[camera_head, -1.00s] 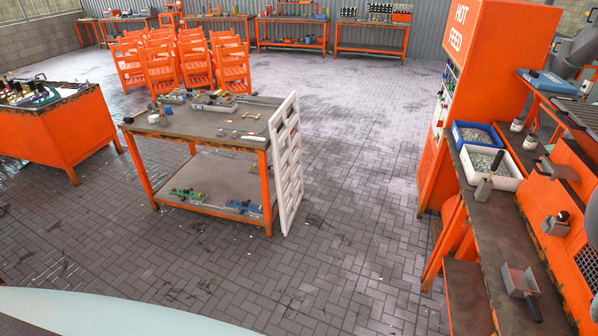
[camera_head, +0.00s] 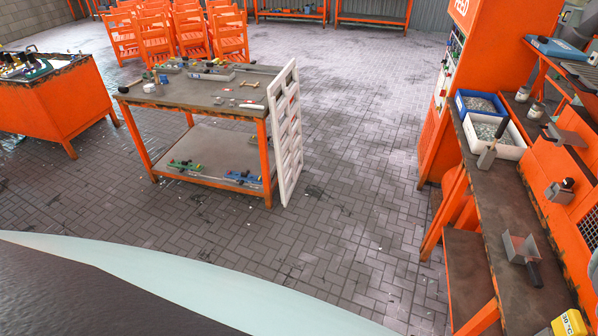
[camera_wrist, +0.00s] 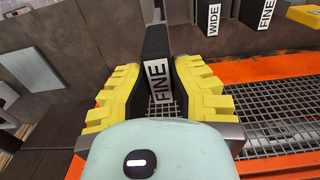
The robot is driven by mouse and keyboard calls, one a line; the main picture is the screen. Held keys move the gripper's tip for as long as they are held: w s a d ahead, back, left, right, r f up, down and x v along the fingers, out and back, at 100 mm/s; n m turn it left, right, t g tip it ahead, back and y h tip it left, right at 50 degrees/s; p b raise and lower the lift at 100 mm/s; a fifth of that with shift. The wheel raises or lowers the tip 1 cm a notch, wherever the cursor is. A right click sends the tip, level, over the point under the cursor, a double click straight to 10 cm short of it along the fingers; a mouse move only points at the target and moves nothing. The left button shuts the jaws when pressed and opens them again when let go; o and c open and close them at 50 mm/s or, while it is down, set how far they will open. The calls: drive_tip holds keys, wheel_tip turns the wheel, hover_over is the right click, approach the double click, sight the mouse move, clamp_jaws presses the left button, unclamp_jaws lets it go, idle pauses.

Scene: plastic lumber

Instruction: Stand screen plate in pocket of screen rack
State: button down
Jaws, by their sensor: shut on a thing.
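In the wrist view my gripper (camera_wrist: 160,92), with yellow ridged fingers, is shut on a dark piece with a white FINE label (camera_wrist: 157,72), which I take for the screen plate. Wire mesh shows between the fingers below the label, but I cannot tell whether it belongs to the held piece. More dark pieces stand at the top right, one labelled WIDE (camera_wrist: 213,17) and another labelled FINE (camera_wrist: 265,14). I cannot make out the screen rack or its pocket for certain. My gripper is not in the head view.
In the wrist view an orange bar (camera_wrist: 265,70) borders wire mesh (camera_wrist: 275,106) on the right. The head view shows a workbench (camera_head: 500,215) with a blue bin (camera_head: 480,102) and white bin at right, and an orange-framed table (camera_head: 205,90). Tiled floor between them is clear.

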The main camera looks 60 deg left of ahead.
drive_tip(key=shift+a+f, duration=0.1)
drive_tip(key=shift+f, duration=0.15)
drive_tip(key=shift+f+b, duration=6.65)
drive_tip(key=shift+b, duration=0.2)
drive_tip(key=c, duration=0.9)
unclamp_jaws()
